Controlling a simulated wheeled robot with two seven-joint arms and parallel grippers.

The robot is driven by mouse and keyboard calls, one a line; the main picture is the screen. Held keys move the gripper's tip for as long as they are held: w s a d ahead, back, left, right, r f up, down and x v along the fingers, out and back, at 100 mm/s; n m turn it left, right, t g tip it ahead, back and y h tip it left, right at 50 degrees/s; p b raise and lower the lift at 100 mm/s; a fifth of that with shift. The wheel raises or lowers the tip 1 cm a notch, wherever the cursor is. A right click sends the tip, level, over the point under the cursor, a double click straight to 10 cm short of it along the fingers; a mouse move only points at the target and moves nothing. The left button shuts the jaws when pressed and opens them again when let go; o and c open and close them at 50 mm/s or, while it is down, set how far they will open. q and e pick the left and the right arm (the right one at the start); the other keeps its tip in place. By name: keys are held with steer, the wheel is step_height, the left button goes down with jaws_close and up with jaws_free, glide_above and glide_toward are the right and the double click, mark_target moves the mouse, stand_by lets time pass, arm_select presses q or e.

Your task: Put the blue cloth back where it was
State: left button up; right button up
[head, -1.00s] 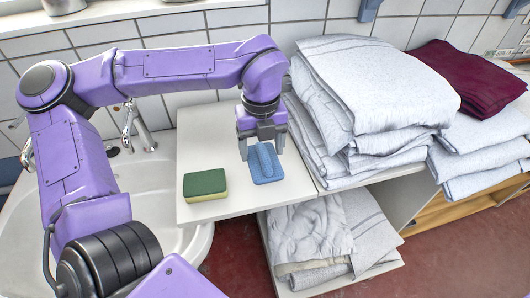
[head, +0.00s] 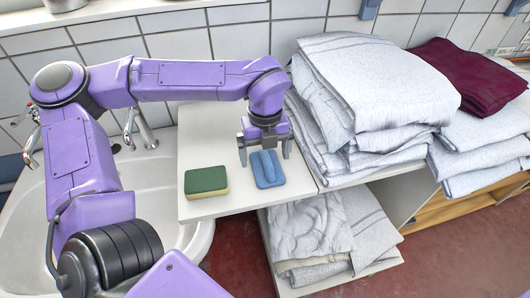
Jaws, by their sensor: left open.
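The blue cloth (head: 268,170) lies on the white shelf top (head: 225,205), with a raised fold along its middle. My left gripper (head: 265,157) is just above and behind the cloth, pointing down. Its two fingers are spread apart at either side of the cloth's back part, and the jaws are open. I cannot tell whether a finger touches the cloth. My right gripper is not in view.
A green and yellow sponge (head: 206,182) lies left of the cloth. A tall stack of folded white linen (head: 375,90) stands close on the right, with a dark red cloth (head: 468,75) further right. A sink (head: 165,200) is at the left.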

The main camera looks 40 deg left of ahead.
mark_target(265, 154)
arm_select(q)
step_height(265, 154, up, 12)
steer(key=shift+f, duration=0.15)
stand_by(0.5)
